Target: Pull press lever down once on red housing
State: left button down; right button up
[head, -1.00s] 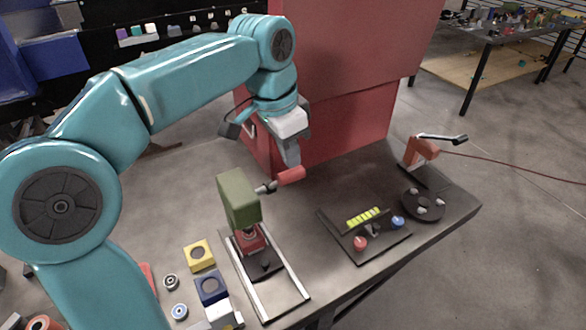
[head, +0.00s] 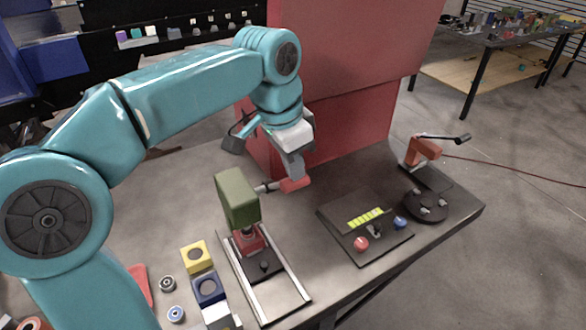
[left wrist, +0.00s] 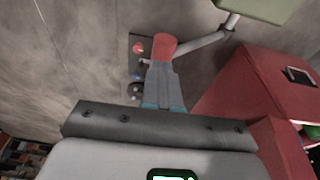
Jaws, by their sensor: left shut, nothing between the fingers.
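The press has an olive-green block (head: 237,199) on top. A red housing (head: 248,241) sits beneath it on a dark base between two pale rails. The press lever's grey rod (head: 266,187) runs right from the block to a red handle (head: 296,185). My left gripper (head: 293,172) is shut and empty, pointing down with its tips at the top of the red handle. In the left wrist view, the shut fingers (left wrist: 162,84) overlap the red handle (left wrist: 164,44), and the rod (left wrist: 208,42) runs to the upper right. My right gripper is out of view.
A tall red cabinet (head: 350,120) stands behind the lever. A black panel (head: 340,228) with coloured knobs and an orange crank device (head: 424,150) are to the right. Yellow (head: 196,256) and blue (head: 209,289) blocks lie left of the rails.

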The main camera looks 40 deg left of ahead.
pick_arm(q)
jog(key=shift+f, duration=0.15)
jog(key=shift+s+d+f+b, duration=0.2)
jog(key=shift+d+f+b, duration=0.5)
jog(key=shift+b, duration=0.1)
jog(key=shift+f, duration=0.15)
jog(key=shift+s+d+f+b, duration=0.15)
jog(key=shift+d+f+b, duration=0.35)
jog(key=shift+f+b, duration=0.3)
jog(key=shift+s+d+f+b, duration=0.1)
jog(key=shift+d+f+b, duration=0.1)
jog(key=shift+f+b, duration=0.25)
jog(key=shift+s+d+f+b, duration=0.1)
jog(key=shift+d+f+b, duration=0.1)
jog(key=shift+f+b, duration=0.25)
jog(key=shift+f, duration=0.1)
